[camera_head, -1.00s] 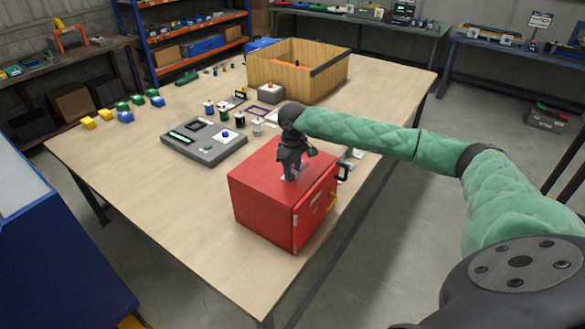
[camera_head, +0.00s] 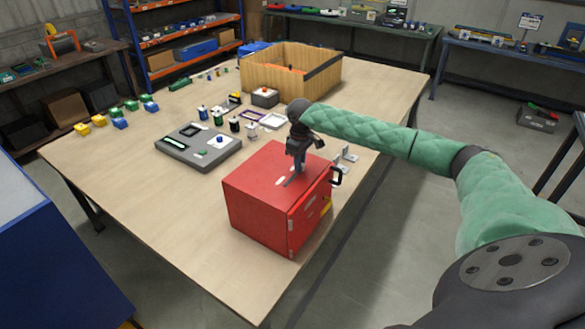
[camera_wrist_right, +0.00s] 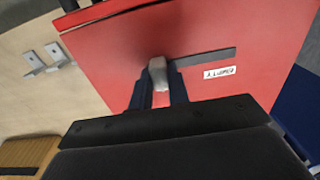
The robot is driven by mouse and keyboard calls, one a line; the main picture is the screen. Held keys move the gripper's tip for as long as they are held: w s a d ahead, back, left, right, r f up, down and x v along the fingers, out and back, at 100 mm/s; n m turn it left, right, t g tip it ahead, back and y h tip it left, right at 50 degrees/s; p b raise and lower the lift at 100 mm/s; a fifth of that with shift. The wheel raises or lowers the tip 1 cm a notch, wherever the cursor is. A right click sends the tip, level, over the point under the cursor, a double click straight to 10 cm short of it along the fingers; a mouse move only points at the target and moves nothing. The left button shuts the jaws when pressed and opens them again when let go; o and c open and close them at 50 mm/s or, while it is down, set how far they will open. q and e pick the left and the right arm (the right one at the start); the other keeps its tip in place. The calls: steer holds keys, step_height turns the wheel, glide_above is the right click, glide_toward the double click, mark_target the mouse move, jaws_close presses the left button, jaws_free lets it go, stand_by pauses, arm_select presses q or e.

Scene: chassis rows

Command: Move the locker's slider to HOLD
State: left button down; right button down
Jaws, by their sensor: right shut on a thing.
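The red locker (camera_head: 258,205) stands near the table's right edge in the head view. Its top has a dark slot (camera_head: 291,181), which also shows in the wrist view (camera_wrist_right: 210,58). My right gripper (camera_head: 298,167) points down at the far end of this slot. In the wrist view my right gripper (camera_wrist_right: 158,92) is shut on the slider's grey knob (camera_wrist_right: 158,70), with the slot running off to the right. A small white label (camera_wrist_right: 219,72) lies beside the slot; I cannot read it surely. The left gripper is out of view.
A grey panel (camera_head: 198,147), several small bottles and a wooden crate (camera_head: 262,72) stand further back. The table's left front is clear.

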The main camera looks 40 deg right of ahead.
steer(key=shift+w+d+r, duration=0.1)
steer(key=shift+d, duration=0.1)
steer(key=shift+r, duration=0.1)
steer(key=c, duration=1.5)
jaws_free()
steer(key=shift+o, duration=0.9)
steer(key=shift+r+b, duration=0.4)
steer(key=shift+b, duration=0.05)
step_height(320, 180, up, 6)
steer(key=shift+w+f+b, duration=0.1)
steer(key=shift+f+b, duration=0.1)
steer(key=shift+b, duration=1.05)
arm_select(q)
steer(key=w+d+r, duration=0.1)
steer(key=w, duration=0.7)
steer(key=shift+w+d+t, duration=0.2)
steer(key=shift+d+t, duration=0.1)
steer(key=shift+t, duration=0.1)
arm_select(e)
steer(key=shift+d+r, duration=0.1)
steer(key=shift+r, duration=0.45)
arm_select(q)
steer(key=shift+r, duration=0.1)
